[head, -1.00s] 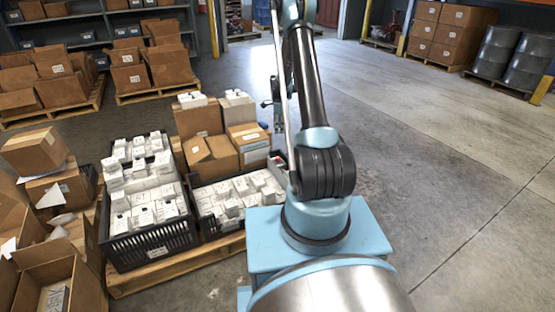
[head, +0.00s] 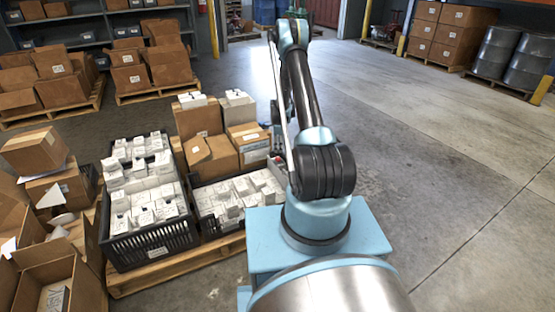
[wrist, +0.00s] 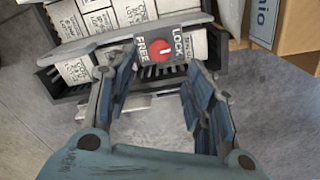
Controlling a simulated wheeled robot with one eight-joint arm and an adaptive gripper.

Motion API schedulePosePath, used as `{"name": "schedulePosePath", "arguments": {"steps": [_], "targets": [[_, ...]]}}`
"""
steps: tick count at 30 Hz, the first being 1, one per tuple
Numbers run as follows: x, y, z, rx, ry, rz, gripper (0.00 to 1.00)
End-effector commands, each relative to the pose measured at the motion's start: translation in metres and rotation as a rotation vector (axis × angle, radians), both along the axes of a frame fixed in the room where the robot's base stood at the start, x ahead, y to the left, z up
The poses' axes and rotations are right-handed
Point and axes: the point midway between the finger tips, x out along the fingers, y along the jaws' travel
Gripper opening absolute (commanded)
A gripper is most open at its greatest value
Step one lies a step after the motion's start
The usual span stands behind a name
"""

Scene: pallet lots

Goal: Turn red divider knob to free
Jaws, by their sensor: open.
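The red divider knob (wrist: 160,50) shows in the wrist view on a dark plate marked FREE on its left and LOCK on its right. A small pale mark is on the knob; which word it points to is hard to tell. The plate sits on a grey divider bar (wrist: 100,42) across the front of a dark crate of white boxes (wrist: 105,20). My gripper (wrist: 160,66) is open, its fingers on either side of the knob in the picture, apart from it. In the head view my arm mostly hides the gripper.
In the head view, black crates (head: 153,246) of white boxes and cardboard cartons (head: 212,157) stand on a wooden pallet (head: 122,285). Open cartons (head: 48,285) crowd the left. The concrete floor to the right is clear, with drums (head: 528,62) at the far right.

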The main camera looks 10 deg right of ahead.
Motion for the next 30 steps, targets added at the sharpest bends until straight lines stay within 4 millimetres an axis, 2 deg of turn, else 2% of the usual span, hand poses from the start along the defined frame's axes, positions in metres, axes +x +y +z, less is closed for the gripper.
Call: {"name": "schedulePosePath", "arguments": {"steps": [9,15,21,29,30], "targets": [[0.0,0.0,-0.048,0.0,0.0,0.0,0.48],[0.0,0.0,-0.069,0.0,0.0,0.0,0.48],[0.0,0.0,-0.078,0.0,0.0,0.0,0.48],[0.0,0.0,-0.079,0.0,0.0,0.0,0.48],[0.0,0.0,-0.079,0.0,0.0,0.0,0.43]]}}
